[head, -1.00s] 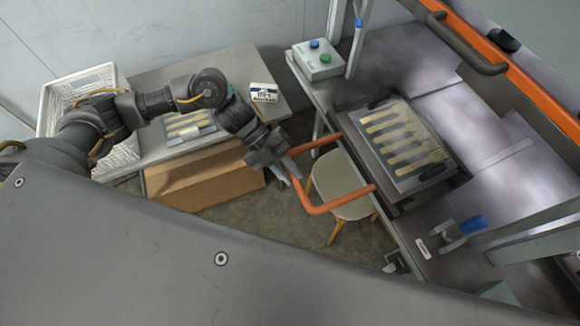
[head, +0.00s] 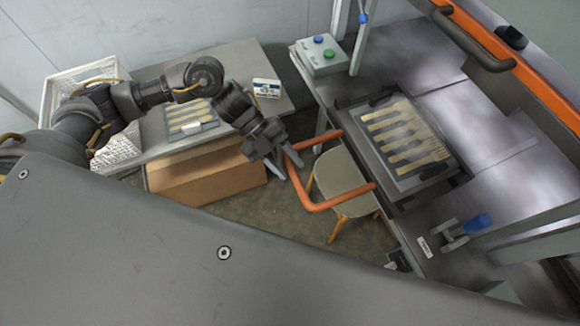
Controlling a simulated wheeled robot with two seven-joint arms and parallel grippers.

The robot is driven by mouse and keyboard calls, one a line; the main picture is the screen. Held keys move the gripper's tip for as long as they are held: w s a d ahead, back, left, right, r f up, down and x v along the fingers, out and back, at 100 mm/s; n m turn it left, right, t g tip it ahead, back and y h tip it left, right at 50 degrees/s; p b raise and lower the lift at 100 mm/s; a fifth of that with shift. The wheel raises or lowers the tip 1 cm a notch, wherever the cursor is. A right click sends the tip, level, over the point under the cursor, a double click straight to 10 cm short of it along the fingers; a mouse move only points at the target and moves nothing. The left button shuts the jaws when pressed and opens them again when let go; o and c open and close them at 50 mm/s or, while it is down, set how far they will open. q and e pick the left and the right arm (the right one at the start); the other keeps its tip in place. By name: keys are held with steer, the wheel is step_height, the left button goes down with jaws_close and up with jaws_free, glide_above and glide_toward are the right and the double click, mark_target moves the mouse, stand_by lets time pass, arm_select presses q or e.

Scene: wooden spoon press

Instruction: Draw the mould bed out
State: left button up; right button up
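The mould bed (head: 385,180) is a dark flat slide on the press table, at right of centre. It carries a light plate (head: 428,180) with several spoon-shaped wooden pieces (head: 398,138), and faint haze hangs over them. An orange U-shaped handle (head: 330,206) sticks out from the bed's left side over the floor gap. My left gripper (head: 287,169) is at the handle's far-left bar. Its fingers look spread, with a gap between them; whether they touch the bar is unclear. My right gripper is not in view.
A blue-handled clamp (head: 464,231) sits in front of the bed. A stool (head: 340,172) is under the handle. A side table (head: 235,62), cardboard box (head: 207,178) and white crate (head: 60,88) lie left.

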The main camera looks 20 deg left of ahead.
arm_select(q)
steer(key=b+v, duration=0.2)
steer(key=v, duration=0.7)
steer(key=shift+a, duration=0.15)
steer(key=shift+s+f, duration=0.1)
